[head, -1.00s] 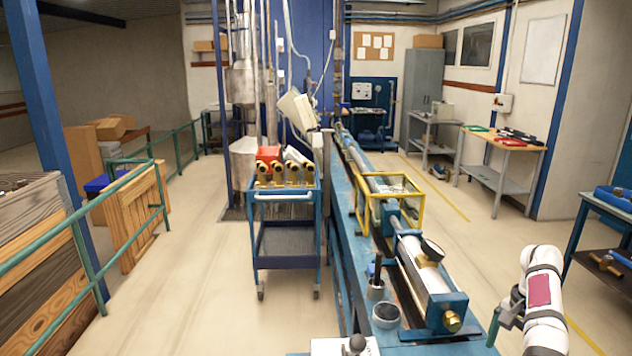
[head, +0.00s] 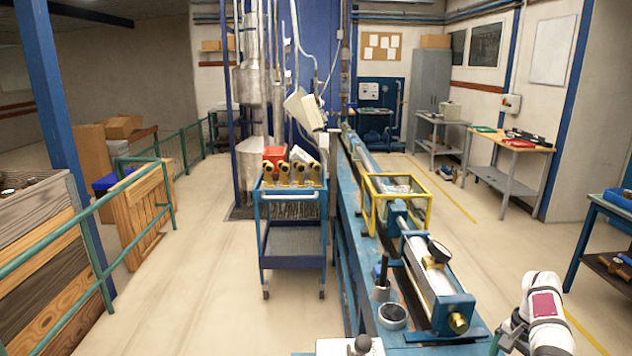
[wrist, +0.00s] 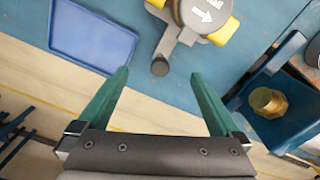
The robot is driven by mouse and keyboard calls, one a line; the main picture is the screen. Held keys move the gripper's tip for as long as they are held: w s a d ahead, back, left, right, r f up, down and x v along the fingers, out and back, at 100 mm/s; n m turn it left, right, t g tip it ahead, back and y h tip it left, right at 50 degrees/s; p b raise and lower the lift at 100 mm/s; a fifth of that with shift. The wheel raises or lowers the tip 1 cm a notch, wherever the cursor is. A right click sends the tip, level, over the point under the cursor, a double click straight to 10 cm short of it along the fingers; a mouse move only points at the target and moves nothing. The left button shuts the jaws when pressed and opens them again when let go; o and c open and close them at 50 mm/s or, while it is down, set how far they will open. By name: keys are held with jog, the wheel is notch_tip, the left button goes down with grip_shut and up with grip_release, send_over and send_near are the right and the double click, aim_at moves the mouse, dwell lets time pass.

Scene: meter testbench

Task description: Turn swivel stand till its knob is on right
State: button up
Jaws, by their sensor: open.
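The swivel stand (wrist: 187,38) shows at the top of the wrist view, partly cut off by the edge. It is grey, with a round top bearing a white arrow and yellow pieces at its sides. A short grey arm reaches toward the lower left and ends in a dark round knob (wrist: 160,67). My gripper (wrist: 160,74) is open, its two green fingers spread on either side of the knob in the picture. Whether the fingers are at the knob's height I cannot tell. In the head view my gripper (head: 507,338) is at the lower right, and I cannot make out the stand there.
A blue tray (wrist: 92,38) lies left of the stand on the blue bench. A brass fitting (wrist: 267,102) on a blue bracket is at the right. In the head view, a cylinder with a gauge (head: 428,278) and a yellow frame (head: 428,207) stand on the bench.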

jog(key=shift+f, duration=0.1)
jog(key=shift+f, duration=1.05)
jog(key=c, duration=0.4)
jog(key=o, duration=0.4)
jog(key=shift+r, duration=0.1)
jog(key=shift+r, duration=2.7)
